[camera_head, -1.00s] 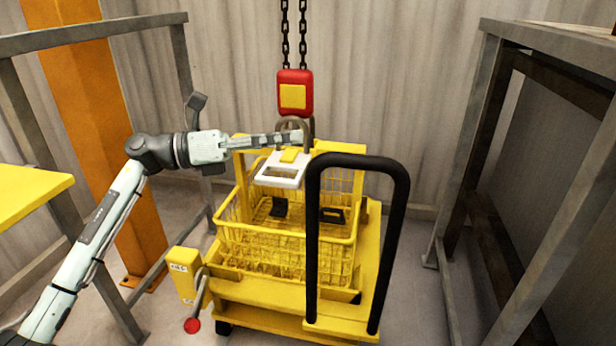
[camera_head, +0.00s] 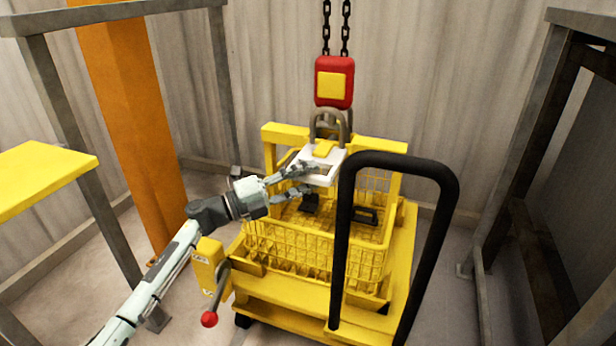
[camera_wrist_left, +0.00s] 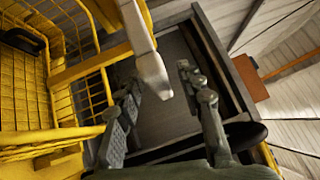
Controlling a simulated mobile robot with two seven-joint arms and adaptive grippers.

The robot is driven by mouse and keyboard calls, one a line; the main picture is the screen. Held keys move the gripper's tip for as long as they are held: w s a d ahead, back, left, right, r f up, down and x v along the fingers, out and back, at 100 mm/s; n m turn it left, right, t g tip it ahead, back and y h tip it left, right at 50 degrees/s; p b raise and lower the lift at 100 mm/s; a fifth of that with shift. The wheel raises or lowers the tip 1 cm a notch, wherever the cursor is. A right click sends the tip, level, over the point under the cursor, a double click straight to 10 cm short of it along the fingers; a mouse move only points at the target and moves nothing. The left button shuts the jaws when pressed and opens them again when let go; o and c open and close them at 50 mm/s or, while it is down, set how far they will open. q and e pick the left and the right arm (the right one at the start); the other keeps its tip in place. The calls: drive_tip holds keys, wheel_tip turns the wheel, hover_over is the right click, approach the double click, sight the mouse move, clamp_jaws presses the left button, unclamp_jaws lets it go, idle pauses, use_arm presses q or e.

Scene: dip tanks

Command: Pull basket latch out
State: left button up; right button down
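A white latch-like frame with a yellow tab (camera_head: 327,149) hangs tilted from the grey hook above the yellow wire basket (camera_head: 310,252). I cannot tell which part is the basket latch. My left gripper (camera_head: 305,180) is at the left and lower edge of the white frame, its fingers spread. In the left wrist view a white bar (camera_wrist_left: 143,45) reaches down into the gap between the open fingers (camera_wrist_left: 158,88). A gap shows on its right side; contact on the left is unclear. My right gripper is not in view.
The basket sits on a yellow cart with a black handle (camera_head: 447,215) at right and a red-knobbed lever (camera_head: 209,319) at left. A red hoist block (camera_head: 334,82) hangs on chains above. Grey metal frames stand at both sides, with an orange post (camera_head: 130,120) at left.

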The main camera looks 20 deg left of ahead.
use_arm(q)
drive_tip(key=shift+w+d, duration=0.15)
drive_tip(key=shift+w, duration=0.05)
drive_tip(key=shift+c, duration=0.3)
clamp_jaws()
